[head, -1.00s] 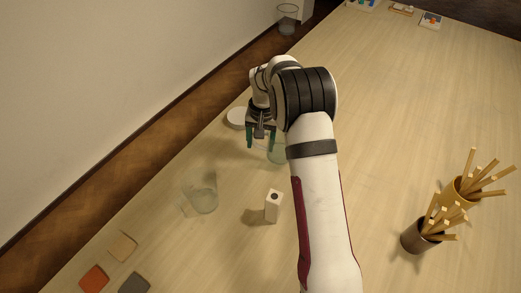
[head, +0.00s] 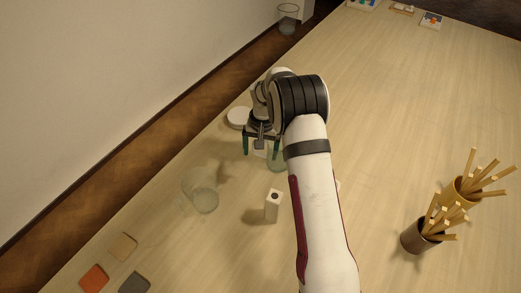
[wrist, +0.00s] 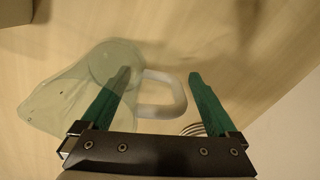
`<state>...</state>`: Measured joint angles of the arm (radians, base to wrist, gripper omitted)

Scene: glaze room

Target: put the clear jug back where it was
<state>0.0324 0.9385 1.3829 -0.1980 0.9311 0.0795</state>
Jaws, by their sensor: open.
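A greenish clear jug (wrist: 75,92) with a pale handle (wrist: 160,94) shows in the wrist view. In the head view the jug (head: 276,161) stands on the table, mostly hidden behind my arm. My gripper (head: 261,150) is low over it, its green fingers spread. In the wrist view my gripper (wrist: 158,76) has one finger on each side of the handle, the left one overlapping the jug's body. The fingers are open, not closed on the handle. I cannot tell whether either finger touches it.
A clear glass vessel (head: 203,197) stands front left of the gripper. A white block with a dark hole (head: 272,206) is near the jug, and a white dish (head: 237,117) is behind. Coloured tiles (head: 94,278) lie front left; stick-filled cups (head: 414,237) stand right.

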